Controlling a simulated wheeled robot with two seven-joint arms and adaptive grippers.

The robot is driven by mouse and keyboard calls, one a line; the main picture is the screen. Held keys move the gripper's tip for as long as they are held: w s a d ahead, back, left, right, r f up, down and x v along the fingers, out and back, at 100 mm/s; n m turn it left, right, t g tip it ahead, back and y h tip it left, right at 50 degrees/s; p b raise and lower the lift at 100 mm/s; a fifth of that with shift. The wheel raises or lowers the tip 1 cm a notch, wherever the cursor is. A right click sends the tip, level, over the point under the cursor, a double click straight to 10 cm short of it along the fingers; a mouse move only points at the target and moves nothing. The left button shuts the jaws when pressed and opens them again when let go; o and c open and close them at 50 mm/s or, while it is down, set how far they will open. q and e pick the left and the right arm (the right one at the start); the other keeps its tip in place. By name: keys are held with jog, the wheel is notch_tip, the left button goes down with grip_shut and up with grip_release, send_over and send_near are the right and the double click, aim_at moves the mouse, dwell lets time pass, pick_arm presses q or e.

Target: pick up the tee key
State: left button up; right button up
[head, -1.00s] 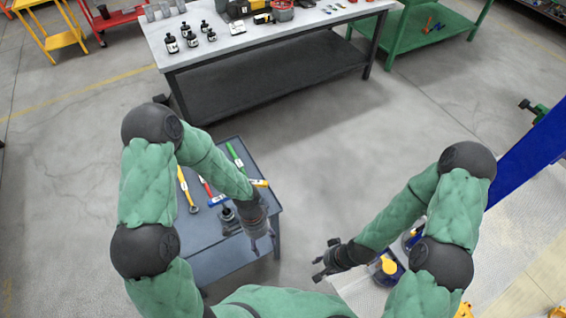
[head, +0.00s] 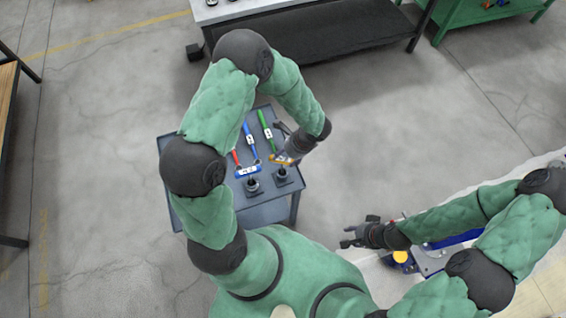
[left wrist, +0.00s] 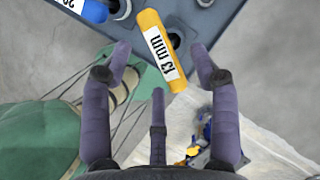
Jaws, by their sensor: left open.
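An orange bar handle labelled "13 mm" (left wrist: 152,28), which looks like a tee key's crossbar, is at the top middle of the left wrist view. It also shows in the head view (head: 279,158), over the grey cart. My left gripper (head: 288,156) is open close to it. In the left wrist view its fingers (left wrist: 160,62) are spread, with the lower end of the handle between the two outer tips; contact cannot be told. A blue labelled handle (head: 248,170) lies to the left and shows at the wrist view's upper left (left wrist: 90,10). My right gripper (head: 351,237) looks open and empty.
The small grey cart (head: 180,190) also carries a green-handled tool (head: 265,122), a blue one (head: 248,134), a red one (head: 236,157) and two dark screw jacks (head: 252,186) (head: 282,176). A dark-shelved workbench (head: 340,35) stands behind. Floor right of the cart is clear.

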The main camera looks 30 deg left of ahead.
aim_at(283, 161)
pick_arm(q)
jog(key=x, duration=0.5)
jog(key=shift+s+d+f, duration=0.15)
jog(key=shift+d+f, duration=0.05)
jog(key=shift+d, duration=0.1)
grip_shut()
